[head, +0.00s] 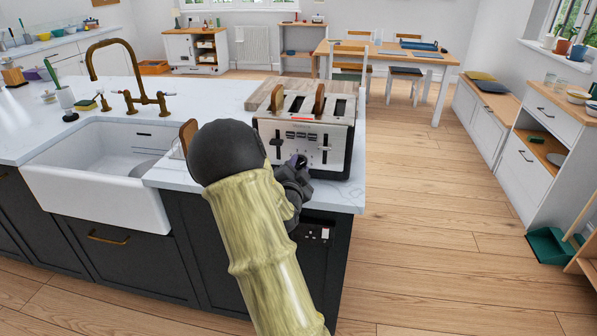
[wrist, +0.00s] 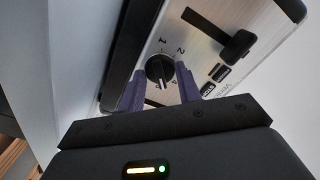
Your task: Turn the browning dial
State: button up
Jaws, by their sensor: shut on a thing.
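The toaster (head: 338,140) is a steel box with dark edges, standing on the island worktop near its right end. Slices of bread (head: 319,98) stick up from its slots. The browning dial (wrist: 160,69) is a round black knob with numbers around it, on the toaster's steel front panel (wrist: 180,27). My gripper (wrist: 160,88) is at the front panel, its two purple fingers on either side of the dial, shut on it.
A toaster lever (wrist: 237,46) is close to the right finger. A white sink (head: 95,190) with a brass tap (head: 135,80) is to the left. The worktop edge lies just below the toaster.

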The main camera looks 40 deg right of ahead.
jog(key=n+b, duration=0.1)
jog(key=n, duration=0.2)
jog(key=shift+f+n, duration=0.1)
jog(key=shift+n, duration=0.3)
jog(key=n, duration=0.3)
jog(key=shift+n+b, duration=0.3)
jog(key=shift+b, duration=0.1)
jog(key=n, duration=0.3)
jog(key=shift+n, duration=0.3)
jog(key=shift+n+p, duration=0.3)
jog(key=shift+n, duration=1.3)
jog(key=o, duration=1)
